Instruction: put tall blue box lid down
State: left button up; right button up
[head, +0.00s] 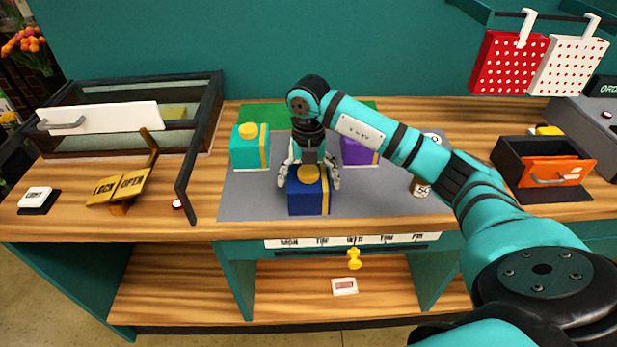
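A dark blue box (309,203) with a yellow stripe stands on the grey mat in the middle of the table. Its top carries a round gold disc (308,174), and no gap between lid and box shows from here. My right gripper (311,182) points down over this box. Its fingers are spread, one on each side of the top, and look slightly apart from it. My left gripper is not in view.
A teal box (250,148) stands left of the blue box, and a purple box (358,151) stands behind right, partly hidden by my arm. A glass-topped case (130,116) is at left. A dark open drawer box (511,161) with an orange front is at right. The grey mat (250,198) has free room at front left.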

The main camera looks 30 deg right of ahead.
jog(key=shift+r, duration=0.1)
jog(key=shift+r, duration=0.2)
notch_tip(320, 180, up, 6)
jog(key=shift+r+b, duration=0.15)
jog(key=shift+b, duration=0.75)
notch_tip(320, 180, up, 4)
jog(key=shift+r+p, duration=0.2)
jog(key=shift+p, duration=0.1)
jog(key=shift+r, duration=0.55)
jog(key=shift+s+f, duration=0.1)
